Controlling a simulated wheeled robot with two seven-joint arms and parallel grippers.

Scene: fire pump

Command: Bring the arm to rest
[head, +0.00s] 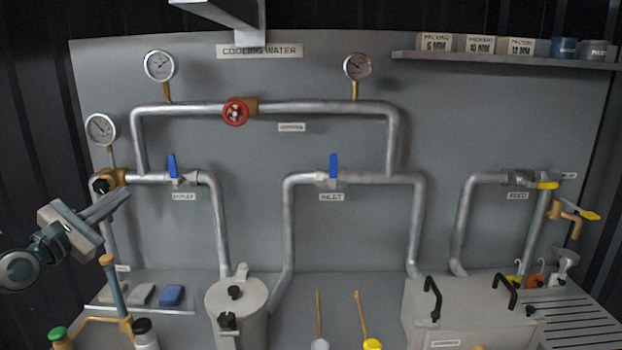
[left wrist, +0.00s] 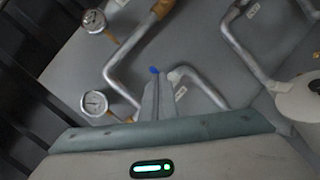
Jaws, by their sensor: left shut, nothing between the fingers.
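My left gripper (head: 126,194) comes in from the left edge in the head view, in front of the left end of the grey panel. Its fingers are together with nothing between them. They point up and to the right, near the brass valve with a black knob (head: 101,185); I cannot tell the gap in depth. In the left wrist view the closed fingers (left wrist: 156,80) point at the pipework, with a blue handle (left wrist: 154,70) just beyond the tips. My right gripper is in neither view.
The panel carries grey pipes, gauges (head: 159,66), a red handwheel (head: 236,112) and blue lever handles (head: 333,166). Below the gripper stands a brass-coloured rack with a blue-handled tool (head: 115,285). A grey canister (head: 237,309) and a grey box (head: 470,312) stand on the bench.

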